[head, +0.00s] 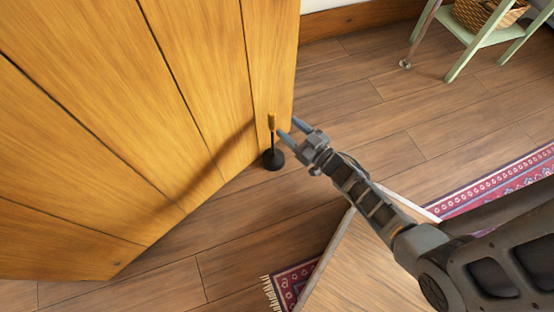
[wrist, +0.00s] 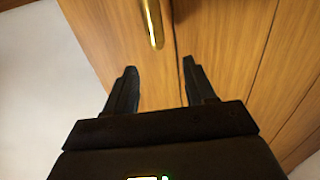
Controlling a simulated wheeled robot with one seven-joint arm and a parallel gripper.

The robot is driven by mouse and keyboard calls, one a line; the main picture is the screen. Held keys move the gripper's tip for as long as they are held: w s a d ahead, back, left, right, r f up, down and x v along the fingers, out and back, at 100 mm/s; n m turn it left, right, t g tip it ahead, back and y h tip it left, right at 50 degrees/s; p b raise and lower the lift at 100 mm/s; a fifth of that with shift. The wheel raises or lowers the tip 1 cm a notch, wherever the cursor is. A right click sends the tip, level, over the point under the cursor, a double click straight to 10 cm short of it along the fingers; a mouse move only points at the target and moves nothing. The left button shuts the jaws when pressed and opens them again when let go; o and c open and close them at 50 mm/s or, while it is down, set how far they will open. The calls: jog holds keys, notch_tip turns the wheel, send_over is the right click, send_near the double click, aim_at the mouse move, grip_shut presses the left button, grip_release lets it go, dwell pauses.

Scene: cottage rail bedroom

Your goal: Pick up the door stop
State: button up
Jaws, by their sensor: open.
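The door stop (head: 273,160) has a round black base, a thin dark stem and a brass-coloured upper grip. It stands upright on the wood floor close to the edge of the wooden door. My gripper (head: 291,131) is open, just right of the stem in the head view, with its blue-grey fingers pointing towards it. In the wrist view my gripper (wrist: 160,66) is empty. A brass bar, which looks like the door stop's grip (wrist: 152,24), lies beyond the fingertips near the top edge. The base is not visible there.
The wooden door (head: 190,90) fills the left, close behind the door stop. A wooden surface (head: 365,262) and a red patterned rug (head: 495,187) lie below and right. A green stand (head: 482,45) with a basket is at the upper right. Floor between is clear.

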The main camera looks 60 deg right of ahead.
aim_at(275, 119)
jog(key=b+x, duration=0.1)
jog(key=x, duration=0.1)
jog(key=f+b+x, duration=0.1)
jog(key=x, duration=0.4)
jog(key=shift+w+d+f+b, duration=0.15)
jog(key=shift+w+f+b, duration=0.15)
jog(key=shift+f+b, duration=0.1)
jog(key=shift+w+d+r, duration=0.1)
jog(key=shift+w, duration=0.35)
jog(key=shift+c, duration=0.2)
grip_shut()
dwell(0.5)
jog(key=shift+r, duration=0.25)
